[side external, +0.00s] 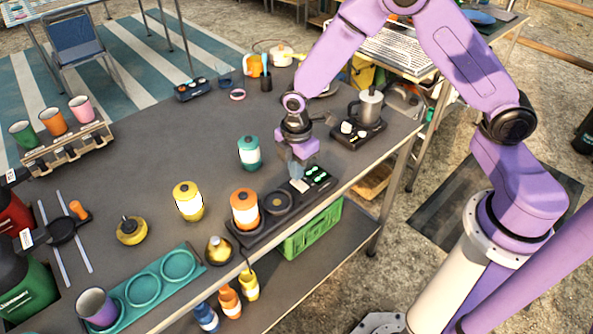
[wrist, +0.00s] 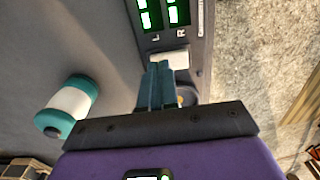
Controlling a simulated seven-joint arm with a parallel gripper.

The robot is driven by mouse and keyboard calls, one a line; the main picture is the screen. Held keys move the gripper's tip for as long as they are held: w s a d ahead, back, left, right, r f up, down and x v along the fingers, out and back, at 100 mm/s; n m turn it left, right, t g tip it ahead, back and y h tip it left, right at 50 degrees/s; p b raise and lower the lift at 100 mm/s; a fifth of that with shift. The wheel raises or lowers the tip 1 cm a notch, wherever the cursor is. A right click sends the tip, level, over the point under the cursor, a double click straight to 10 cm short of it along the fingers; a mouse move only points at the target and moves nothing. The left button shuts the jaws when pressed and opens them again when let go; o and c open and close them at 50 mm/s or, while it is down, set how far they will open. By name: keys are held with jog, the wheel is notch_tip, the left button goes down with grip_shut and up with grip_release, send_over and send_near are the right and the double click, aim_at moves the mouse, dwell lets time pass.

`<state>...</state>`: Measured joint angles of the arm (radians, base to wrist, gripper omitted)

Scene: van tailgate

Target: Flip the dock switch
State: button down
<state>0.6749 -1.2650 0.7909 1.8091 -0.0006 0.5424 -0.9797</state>
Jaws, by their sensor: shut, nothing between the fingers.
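The dock (side external: 306,203) is a long dark base near the table's right edge. An orange canister (side external: 245,210) stands on its left end, beside an empty round seat (side external: 278,203). Its panel has two green-lit displays (wrist: 163,14) marked L and R. A pale switch (wrist: 169,58) sits below the displays in the wrist view; in the side view it is partly hidden by the fingers. My gripper (side external: 296,175) is shut and empty, pointing down over the panel. In the wrist view its fingertips (wrist: 160,66) are at the switch's near edge; I cannot tell whether they touch.
A teal canister (side external: 249,153) stands left of my gripper, and a yellow one (side external: 188,201) farther left. A moka pot (side external: 370,105) on a small burner stands behind right. A green crate (side external: 310,232) is below the table edge. Grey tabletop behind the gripper is fairly clear.

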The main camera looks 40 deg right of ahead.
jog(key=shift+f, duration=0.45)
jog(key=shift+f, duration=0.2)
jog(key=shift+s, duration=0.15)
jog(key=shift+s+r, duration=0.3)
jog(key=shift+s, duration=0.25)
dwell(0.4)
notch_tip(320, 180, up, 14)
jog(key=w, duration=0.2)
dwell(0.4)
